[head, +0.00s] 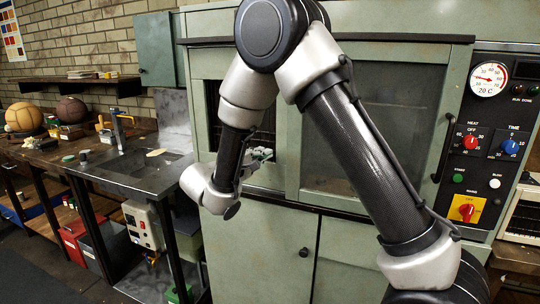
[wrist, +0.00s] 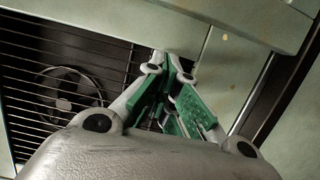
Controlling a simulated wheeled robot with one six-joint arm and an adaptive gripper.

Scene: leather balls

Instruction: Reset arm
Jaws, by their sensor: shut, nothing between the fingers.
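My arm is bent in front of a green oven cabinet (head: 262,237), with its elbow high and its wrist low at the left. My gripper (head: 262,154) is near the cabinet's front, beside the dark opening on the left. In the wrist view my gripper (wrist: 178,72) shows its green finger pads close together, with nothing held between them. It is in front of the pale green frame beside the opening. Whether the tips touch the frame I cannot tell. Part of the opening is hidden behind my forearm.
A wire rack (wrist: 30,85) and a round fan (wrist: 72,92) show inside the opening. The oven's control panel (head: 487,150) is at the right. A sink bench (head: 110,172) is at the left. A tan ball (head: 24,116) and a brown ball (head: 71,109) sit on the far-left workbench.

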